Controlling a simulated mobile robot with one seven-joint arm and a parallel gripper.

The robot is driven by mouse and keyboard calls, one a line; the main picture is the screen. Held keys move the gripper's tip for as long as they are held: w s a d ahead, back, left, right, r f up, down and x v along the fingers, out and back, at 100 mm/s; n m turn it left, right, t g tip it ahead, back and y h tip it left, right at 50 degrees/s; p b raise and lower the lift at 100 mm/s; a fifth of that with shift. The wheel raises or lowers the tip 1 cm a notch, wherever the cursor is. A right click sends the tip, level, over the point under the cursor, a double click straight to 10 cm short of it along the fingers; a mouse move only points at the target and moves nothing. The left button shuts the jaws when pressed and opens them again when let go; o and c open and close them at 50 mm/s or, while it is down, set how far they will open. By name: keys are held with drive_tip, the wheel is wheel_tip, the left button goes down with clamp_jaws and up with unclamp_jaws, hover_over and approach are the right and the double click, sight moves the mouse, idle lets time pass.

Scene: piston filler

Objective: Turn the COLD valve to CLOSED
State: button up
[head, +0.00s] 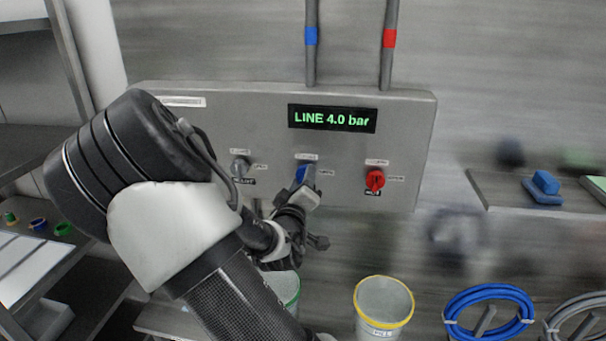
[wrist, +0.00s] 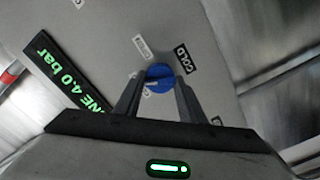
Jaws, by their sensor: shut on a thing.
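The COLD valve is a blue knob (head: 301,173) in the middle of the grey panel (head: 225,110), below the display and under the pipe with the blue band. In the wrist view the blue knob (wrist: 160,77) sits between my two fingers, beside a label reading COLD (wrist: 183,59). My gripper (head: 306,182) is at the knob and shut on it. It also shows in the wrist view (wrist: 158,92), with a finger on each side of the knob. The fingers partly cover the knob, and I cannot read its setting.
A red knob (head: 375,181) is to the right on the panel and a grey knob (head: 240,168) to the left. The display (head: 332,118) reads LINE 4.0 bar. A yellow-rimmed bucket (head: 384,303) and a blue hose coil (head: 488,311) are below right.

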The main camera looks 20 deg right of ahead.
drive_tip(key=n+p, duration=0.2)
drive_tip(key=n, duration=0.2)
drive_tip(key=shift+n, duration=0.4)
idle(0.4)
drive_tip(key=o, duration=1)
drive_tip(key=shift+o, duration=0.2)
drive_tip(key=shift+s, duration=0.1)
